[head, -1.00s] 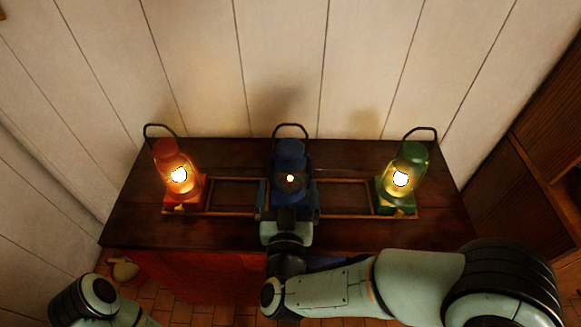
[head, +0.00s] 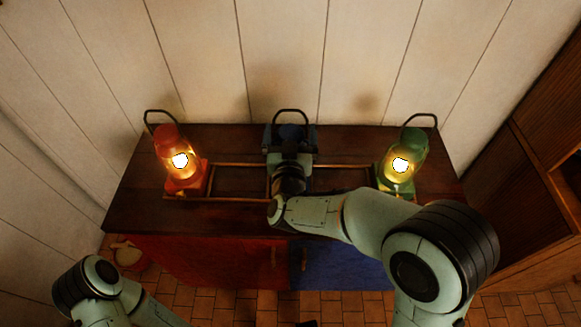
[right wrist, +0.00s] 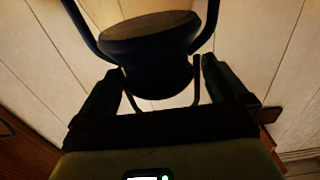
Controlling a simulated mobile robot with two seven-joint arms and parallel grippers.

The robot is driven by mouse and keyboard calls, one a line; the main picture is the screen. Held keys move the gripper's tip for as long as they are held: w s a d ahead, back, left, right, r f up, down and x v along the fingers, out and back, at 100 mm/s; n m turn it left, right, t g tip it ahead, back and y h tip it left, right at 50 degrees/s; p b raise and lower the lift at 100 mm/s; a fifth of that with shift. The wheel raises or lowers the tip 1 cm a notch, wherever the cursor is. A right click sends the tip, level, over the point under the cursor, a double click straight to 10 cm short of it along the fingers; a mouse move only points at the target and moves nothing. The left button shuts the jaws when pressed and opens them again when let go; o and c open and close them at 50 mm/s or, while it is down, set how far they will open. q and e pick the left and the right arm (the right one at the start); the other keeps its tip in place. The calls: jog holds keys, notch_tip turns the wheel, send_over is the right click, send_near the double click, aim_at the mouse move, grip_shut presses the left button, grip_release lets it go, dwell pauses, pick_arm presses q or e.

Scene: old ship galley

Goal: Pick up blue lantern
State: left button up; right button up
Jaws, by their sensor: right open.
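The blue lantern (head: 291,130) stands upright on the dark wooden counter, between two other lanterns. Its looped handle rises above its cap, while its glass and base are hidden behind my right gripper and wrist. My right gripper (head: 290,138) is open, with one finger on each side of the lantern's upper part. In the right wrist view the dark cap (right wrist: 150,50) of the lantern fills the upper middle, and the gripper (right wrist: 160,82) has its fingers to the left and right of it. I cannot tell whether they touch it. My left gripper is out of view.
A lit red lantern (head: 180,165) stands to the left and a lit green lantern (head: 403,160) to the right. A low wooden rack (head: 235,199) runs along the counter (head: 140,212). A plank wall is close behind. A wooden cupboard stands at right.

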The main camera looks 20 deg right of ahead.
jog(key=shift+w+d, duration=0.1)
jog(key=shift+w, duration=0.25)
jog(key=c, duration=1.7)
jog(key=shift+r, duration=0.2)
